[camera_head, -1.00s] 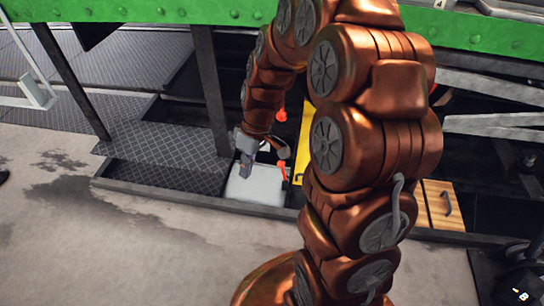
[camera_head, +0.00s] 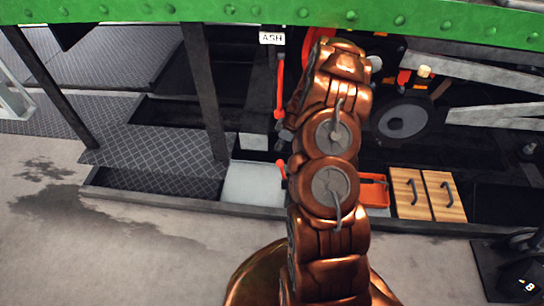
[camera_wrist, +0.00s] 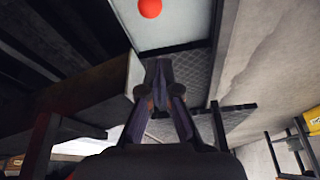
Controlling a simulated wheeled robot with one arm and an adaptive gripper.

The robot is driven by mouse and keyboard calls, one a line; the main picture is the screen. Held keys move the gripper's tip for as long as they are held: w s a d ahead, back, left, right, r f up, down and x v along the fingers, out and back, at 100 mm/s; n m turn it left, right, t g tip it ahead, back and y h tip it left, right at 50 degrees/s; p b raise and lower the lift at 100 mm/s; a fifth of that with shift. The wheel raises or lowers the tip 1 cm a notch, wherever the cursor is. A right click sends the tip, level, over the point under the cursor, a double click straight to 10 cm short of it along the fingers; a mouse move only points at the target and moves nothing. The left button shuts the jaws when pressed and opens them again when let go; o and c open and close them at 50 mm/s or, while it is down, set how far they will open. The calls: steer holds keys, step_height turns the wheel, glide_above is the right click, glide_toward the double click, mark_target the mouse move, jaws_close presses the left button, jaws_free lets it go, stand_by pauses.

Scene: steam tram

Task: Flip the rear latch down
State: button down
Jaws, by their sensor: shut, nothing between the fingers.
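I cannot tell which part is the rear latch. A long red lever (camera_head: 279,88) hangs upright beside the ASH sign in the head view. A short red-tipped handle (camera_head: 282,167) stands at the right edge of a pale box (camera_head: 254,184). A red ball knob (camera_wrist: 150,8) shows at the top of the wrist view, against a pale surface. My gripper (camera_wrist: 158,64) is shut and empty, its fingertips together below the knob and apart from it in that picture. In the head view my arm hides most of the gripper; a grey part of it shows near the red lever's lower end.
A green riveted beam (camera_head: 160,12) crosses the top, with dark posts (camera_head: 205,92) below. A chequered step plate (camera_head: 150,144) lies left. Two wooden drawers (camera_head: 427,194) and a red tray (camera_head: 374,191) lie right of my arm. Open concrete floor (camera_head: 120,260) is in front.

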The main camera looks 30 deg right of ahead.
steer(key=shift+d+f, duration=0.7)
steer(key=shift+d, duration=0.05)
steer(key=shift+w+a, duration=0.1)
steer(key=b, duration=0.3)
glide_above(282, 170)
steer(key=w+a, duration=0.2)
steer(key=w, duration=0.1)
step_height(282, 170, down, 8)
steer(key=shift+w+d+f, duration=0.1)
steer(key=shift+w+f, duration=0.1)
steer(key=shift+f, duration=0.5)
steer(key=shift+d, duration=0.15)
